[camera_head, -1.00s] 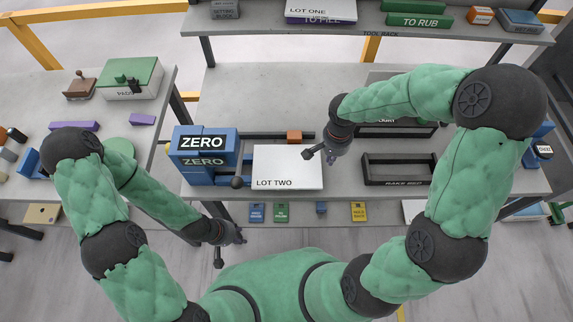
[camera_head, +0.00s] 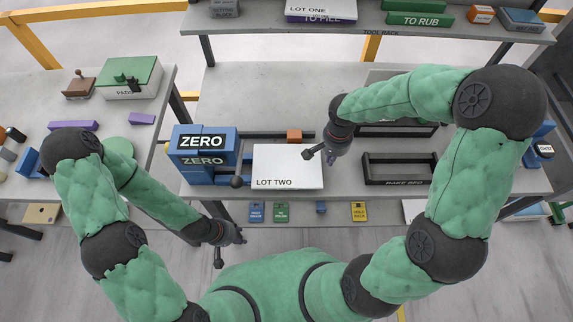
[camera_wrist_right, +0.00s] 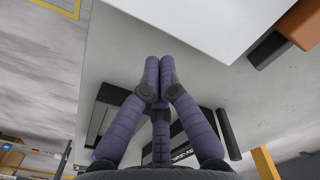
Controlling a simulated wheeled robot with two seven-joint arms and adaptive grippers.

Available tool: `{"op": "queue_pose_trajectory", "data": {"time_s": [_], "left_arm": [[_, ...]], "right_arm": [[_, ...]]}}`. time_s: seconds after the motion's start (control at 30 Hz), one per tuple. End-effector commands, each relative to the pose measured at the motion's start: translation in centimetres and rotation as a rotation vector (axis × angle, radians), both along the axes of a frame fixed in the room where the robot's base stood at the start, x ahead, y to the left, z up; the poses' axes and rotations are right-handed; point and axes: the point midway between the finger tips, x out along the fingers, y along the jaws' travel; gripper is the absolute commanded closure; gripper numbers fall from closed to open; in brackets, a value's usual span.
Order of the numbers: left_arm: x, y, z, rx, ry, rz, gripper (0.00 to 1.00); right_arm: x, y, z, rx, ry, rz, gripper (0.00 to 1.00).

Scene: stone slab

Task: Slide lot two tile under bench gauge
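The lot two tile (camera_head: 288,163) is a flat white slab marked LOT TWO, lying on the grey bench just right of the gauge. The blue bench gauge (camera_head: 203,160), marked ZERO, has a dark knob at its lower right; a narrow gap separates it from the tile. My right gripper (camera_head: 312,153) is at the tile's right edge, its fingertips overlapping that edge in the head view. In the right wrist view its fingers (camera_wrist_right: 158,68) are together and empty, close to the white tile (camera_wrist_right: 195,22); I cannot tell whether they touch. My left gripper (camera_head: 228,242) hangs below the bench's front edge, too small to read.
An orange block (camera_head: 294,136) sits on a dark rail behind the tile. A black tray (camera_head: 398,182) stands to the right. A tool rack (camera_head: 365,22) runs along the back. Bare bench lies behind the rail.

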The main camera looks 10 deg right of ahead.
Motion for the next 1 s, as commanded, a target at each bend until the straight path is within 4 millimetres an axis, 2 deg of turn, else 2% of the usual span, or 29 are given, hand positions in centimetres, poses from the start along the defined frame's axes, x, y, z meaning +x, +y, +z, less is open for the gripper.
{"op": "queue_pose_trajectory", "data": {"time_s": [0.63, 1.0], "left_arm": [[0.0, 0.0, -3.0, 0.000, 0.000, 0.000, 0.60], [0.0, 0.0, -3.2, 0.000, 0.000, 0.000, 0.60]], "right_arm": [[0.0, 0.0, -2.9, 0.000, 0.000, 0.000, 1.00], [0.0, 0.0, -3.1, 0.000, 0.000, 0.000, 1.00]]}}
